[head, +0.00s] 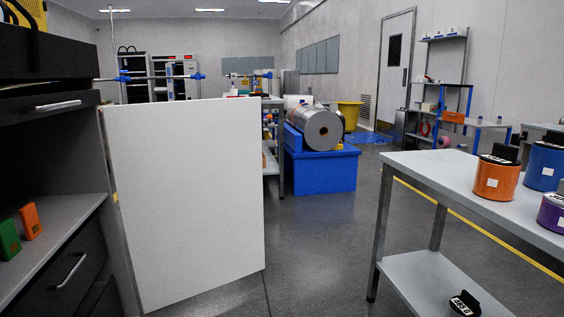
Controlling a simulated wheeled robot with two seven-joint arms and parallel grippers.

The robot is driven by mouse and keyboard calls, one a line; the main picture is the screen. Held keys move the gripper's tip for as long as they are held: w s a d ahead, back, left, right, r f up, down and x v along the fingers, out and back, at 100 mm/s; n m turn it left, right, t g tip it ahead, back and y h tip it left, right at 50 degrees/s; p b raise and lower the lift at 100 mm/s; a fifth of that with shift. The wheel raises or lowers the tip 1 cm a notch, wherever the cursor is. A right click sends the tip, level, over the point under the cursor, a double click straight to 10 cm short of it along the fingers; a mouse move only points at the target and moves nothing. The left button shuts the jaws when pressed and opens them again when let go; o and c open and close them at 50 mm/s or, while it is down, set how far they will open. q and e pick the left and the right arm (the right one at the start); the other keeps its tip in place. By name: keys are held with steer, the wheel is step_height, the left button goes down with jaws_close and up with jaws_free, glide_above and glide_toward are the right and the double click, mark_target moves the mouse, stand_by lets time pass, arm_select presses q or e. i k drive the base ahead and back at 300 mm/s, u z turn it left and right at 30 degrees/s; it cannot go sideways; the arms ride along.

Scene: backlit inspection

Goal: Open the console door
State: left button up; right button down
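A large plain white panel (190,200), which looks like the console door, stands upright in the left half of the head view. Its left edge meets the side of a dark console (70,165), and it is swung outward. The console's compartment is exposed, with a green block (9,239) and an orange block (30,221) on its grey shelf. No handle shows on the visible face of the panel. Neither of my grippers is in view.
Drawers with silver handles sit above (58,105) and below (68,270) the shelf. A grey table (425,172) with orange, blue and purple canisters stands at right. A blue stand (320,170) bears a metal roll behind. Floor between panel and table is clear.

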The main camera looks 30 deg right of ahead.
mark_target(188, 174)
steer(key=z, duration=0.95)
steer(key=i, duration=1.3)
steer(key=z, duration=0.4)
steer(key=i, duration=1.6)
steer(key=u, duration=1.15)
steer(key=i, duration=0.35)
steer(key=u, duration=0.25)
